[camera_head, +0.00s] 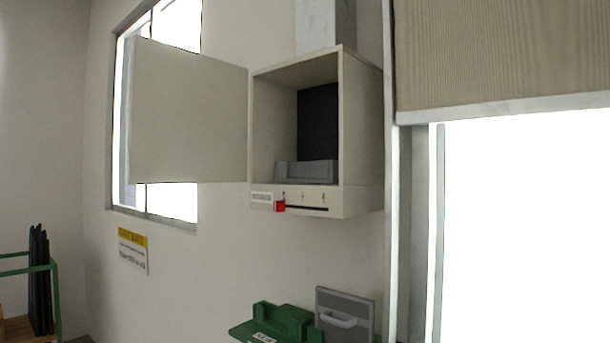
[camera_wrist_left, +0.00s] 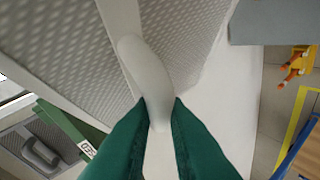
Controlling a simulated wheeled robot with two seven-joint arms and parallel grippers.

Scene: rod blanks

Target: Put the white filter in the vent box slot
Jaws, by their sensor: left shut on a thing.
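In the left wrist view, my left gripper (camera_wrist_left: 158,108) has its two green fingers shut on the pale handle (camera_wrist_left: 145,65) of the white filter (camera_wrist_left: 80,42). The filter's dotted face fills the upper left of that view. The held filter and my left gripper do not show in the head view. The vent box (camera_head: 361,140) hangs on the wall in the head view. Its door (camera_head: 188,112) stands wide open to the left. A grey slot piece (camera_head: 307,171) lies at the bottom of the dark interior. My right gripper is in neither view.
A grey filter with a handle (camera_head: 345,305) stands by a green holder (camera_head: 283,322) below the box; it also shows in the left wrist view (camera_wrist_left: 22,140). A red slider (camera_head: 279,206) sits on the box front. Dark panels (camera_head: 40,280) stand in a green rack at left.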

